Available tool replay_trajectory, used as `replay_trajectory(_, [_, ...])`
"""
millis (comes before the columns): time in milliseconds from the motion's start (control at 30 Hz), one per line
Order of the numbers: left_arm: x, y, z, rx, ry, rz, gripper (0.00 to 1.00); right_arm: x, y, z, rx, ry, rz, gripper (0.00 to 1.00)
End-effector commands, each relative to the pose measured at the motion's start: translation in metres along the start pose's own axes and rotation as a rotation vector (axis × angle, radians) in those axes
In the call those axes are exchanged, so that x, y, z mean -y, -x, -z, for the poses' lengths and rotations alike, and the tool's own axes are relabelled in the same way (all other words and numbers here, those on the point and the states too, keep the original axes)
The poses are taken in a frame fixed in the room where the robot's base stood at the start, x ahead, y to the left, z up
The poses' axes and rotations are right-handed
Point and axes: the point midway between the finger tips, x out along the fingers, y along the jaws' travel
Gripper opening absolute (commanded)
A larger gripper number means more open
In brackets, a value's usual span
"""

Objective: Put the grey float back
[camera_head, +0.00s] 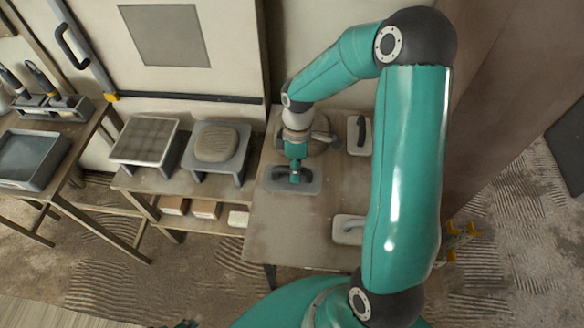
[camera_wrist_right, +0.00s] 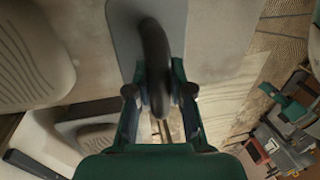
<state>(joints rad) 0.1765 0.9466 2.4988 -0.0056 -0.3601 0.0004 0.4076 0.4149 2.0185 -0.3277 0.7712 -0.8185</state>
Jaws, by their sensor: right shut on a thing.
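The grey float (camera_head: 308,187) has a flat grey plate and a dark curved handle, and is over the left part of the wooden table (camera_head: 285,235). My right gripper (camera_head: 295,175) points down and is shut on its handle. In the right wrist view the handle (camera_wrist_right: 154,60) stands between the fingers, with the grey plate (camera_wrist_right: 205,35) beyond. I cannot tell whether the plate touches the table. Only a small dark tip, possibly my left gripper (camera_head: 187,324), shows at the bottom edge; its jaws cannot be made out.
A pale float with a dark handle (camera_head: 353,147) lies at the table's back right, and another pale float (camera_head: 345,236) at the front right. A round item (camera_head: 318,143) is behind my gripper. Two stands (camera_head: 145,140) (camera_head: 240,160) are on the bench at left. The table's front left is clear.

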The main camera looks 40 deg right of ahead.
Motion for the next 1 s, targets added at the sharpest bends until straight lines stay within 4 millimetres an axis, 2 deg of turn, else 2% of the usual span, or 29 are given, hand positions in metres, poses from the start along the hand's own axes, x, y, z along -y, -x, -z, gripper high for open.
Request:
replay_trajectory(500, [0.012, -0.034, 0.0, 0.0, 0.0, 0.0, 0.56, -0.01, -0.049, 0.0, 0.001, -0.002, 0.001, 0.0])
replay_trajectory(700, [0.014, -0.038, 0.0, 0.0, 0.0, 0.0, 0.56, -0.011, -0.056, 0.001, 0.0, -0.002, 0.0, 0.0])
replay_trajectory(1000, [0.014, -0.038, 0.0, 0.0, 0.0, 0.0, 0.56, -0.011, -0.055, 0.001, 0.0, -0.002, 0.0, 0.0])
